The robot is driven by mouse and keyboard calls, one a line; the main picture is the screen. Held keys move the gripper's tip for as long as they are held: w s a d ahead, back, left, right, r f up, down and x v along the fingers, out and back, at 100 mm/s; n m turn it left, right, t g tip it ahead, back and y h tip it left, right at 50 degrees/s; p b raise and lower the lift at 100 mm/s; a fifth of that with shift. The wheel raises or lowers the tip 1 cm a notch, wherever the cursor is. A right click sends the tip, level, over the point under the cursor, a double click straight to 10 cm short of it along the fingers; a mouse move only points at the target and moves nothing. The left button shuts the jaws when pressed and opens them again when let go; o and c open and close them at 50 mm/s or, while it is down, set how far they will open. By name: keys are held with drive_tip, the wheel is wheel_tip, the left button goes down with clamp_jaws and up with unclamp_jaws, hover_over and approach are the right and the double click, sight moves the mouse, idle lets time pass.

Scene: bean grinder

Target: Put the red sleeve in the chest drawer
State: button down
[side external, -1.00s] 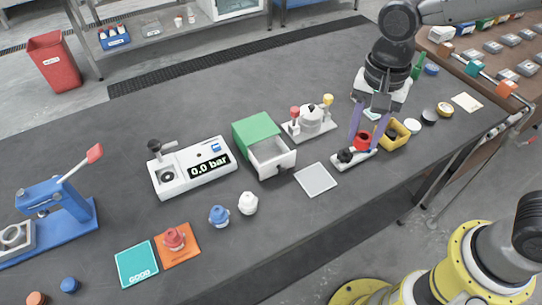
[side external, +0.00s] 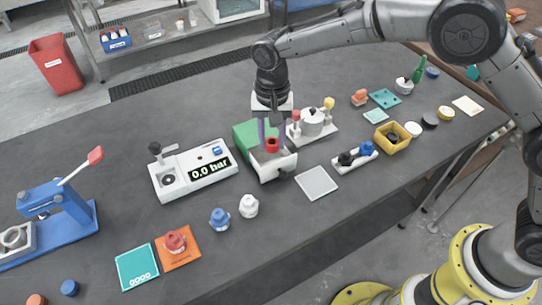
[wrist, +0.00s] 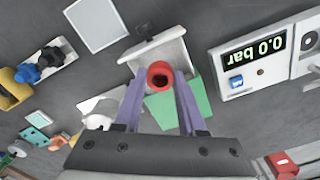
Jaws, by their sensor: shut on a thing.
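The red sleeve (side external: 271,146) is a short hollow cylinder. My gripper (side external: 269,143) is shut on it and holds it over the open drawer of the chest. In the wrist view the sleeve (wrist: 160,74) sits between the purple fingers, with its opening facing the camera. The chest is a green box (side external: 244,134) with a white drawer (side external: 279,172) pulled out toward the front, its dark knob at the front. I cannot tell whether the sleeve touches the drawer. My fingers and the sleeve hide part of the drawer's inside.
A pressure gauge unit (side external: 192,170) stands left of the chest. A stand with red and yellow knobs (side external: 313,126) is close on the right. A light square plate (side external: 317,182) lies at the front right. White (side external: 248,206) and blue (side external: 219,219) pieces stand in front.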

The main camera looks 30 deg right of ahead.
sight(272, 156)
wheel_tip(272, 156, down, 6)
drive_tip(key=shift+r, duration=0.1)
drive_tip(key=shift+f, duration=0.2)
drive_tip(key=c, duration=0.8)
unclamp_jaws()
drive_tip(key=shift+o, duration=0.2)
drive_tip(key=shift+r, duration=0.1)
wheel_tip(272, 156, up, 12)
drive_tip(key=shift+f, duration=0.2)
drive_tip(key=shift+r, duration=0.3)
